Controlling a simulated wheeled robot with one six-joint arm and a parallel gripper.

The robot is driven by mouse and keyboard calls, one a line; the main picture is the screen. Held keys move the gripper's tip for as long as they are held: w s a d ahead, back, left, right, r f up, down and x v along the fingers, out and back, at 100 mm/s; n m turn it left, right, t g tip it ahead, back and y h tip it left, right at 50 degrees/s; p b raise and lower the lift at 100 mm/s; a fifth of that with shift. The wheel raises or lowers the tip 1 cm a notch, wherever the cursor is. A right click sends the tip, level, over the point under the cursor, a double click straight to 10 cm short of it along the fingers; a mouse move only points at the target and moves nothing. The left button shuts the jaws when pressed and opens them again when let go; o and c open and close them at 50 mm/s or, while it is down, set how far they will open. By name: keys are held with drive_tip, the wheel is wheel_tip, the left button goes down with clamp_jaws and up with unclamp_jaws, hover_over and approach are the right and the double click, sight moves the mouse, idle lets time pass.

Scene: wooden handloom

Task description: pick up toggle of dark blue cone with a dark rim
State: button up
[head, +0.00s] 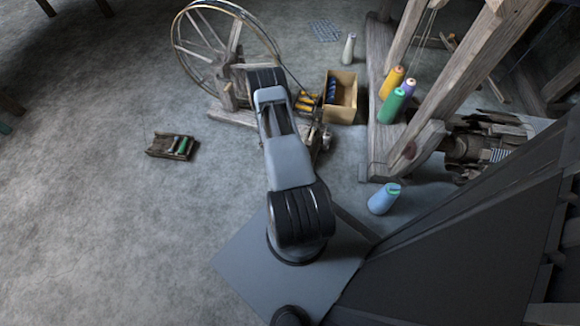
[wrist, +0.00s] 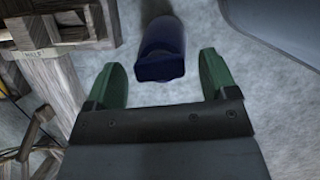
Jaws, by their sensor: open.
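In the wrist view, a dark blue cone (wrist: 163,42) is at the upper middle against the pale floor. Its near end is darker and blunt, and no separate toggle can be made out. My gripper (wrist: 160,66) is open. Its two green fingers stand apart on either side of the cone's near end, with visible gaps; depth is hard to judge, and nothing is held. In the head view my arm hides the gripper, and I cannot tell this cone there.
A wooden spinning wheel (head: 232,50) stands behind my arm. A cardboard box (head: 345,112) holds something blue. Green (head: 391,106), yellow (head: 391,83) and light blue (head: 381,201) cones are by the loom frame (head: 379,142). A small tray (head: 160,146) lies left.

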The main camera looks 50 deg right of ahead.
drive_tip(key=shift+r, duration=0.1)
drive_tip(key=c, duration=1)
